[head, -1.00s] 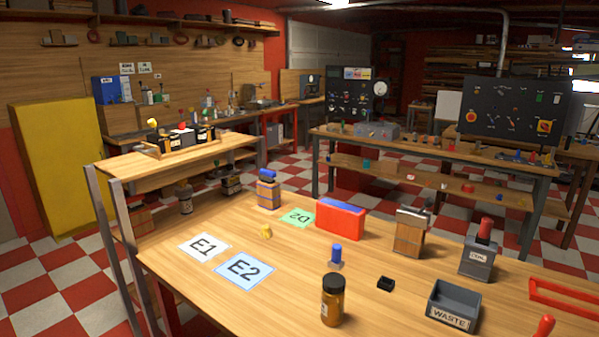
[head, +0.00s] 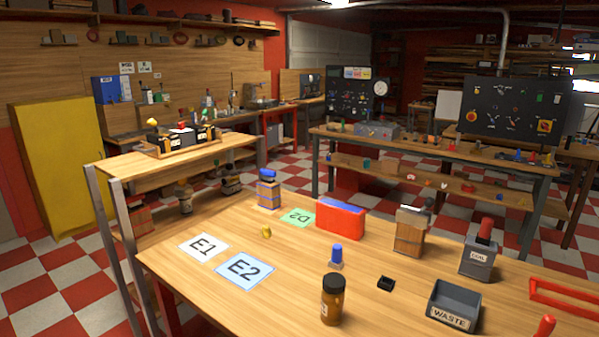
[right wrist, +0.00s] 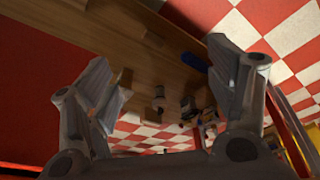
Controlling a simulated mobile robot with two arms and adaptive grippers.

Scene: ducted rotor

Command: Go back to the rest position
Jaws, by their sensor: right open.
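Neither of my grippers shows in the head view. In the right wrist view my right gripper (right wrist: 165,95) is open, its two fingers wide apart with nothing between them. It hangs clear of any surface. Beyond it show a wooden surface (right wrist: 150,45), the red and white checkered floor and some small blurred things. In the head view the workbench (head: 290,285) carries an E1 card (head: 204,246), an E2 card (head: 244,269) and a green D2 card (head: 298,217). A small yellow piece (head: 266,232) lies near the cards.
On the bench stand a red and blue block (head: 341,219), a wooden holder (head: 409,232), a grey COIL box (head: 479,258), a WASTE bin (head: 454,305), a brown jar (head: 332,300) and a blue-topped piece (head: 336,256). A shelf rack (head: 170,168) adjoins the bench at left.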

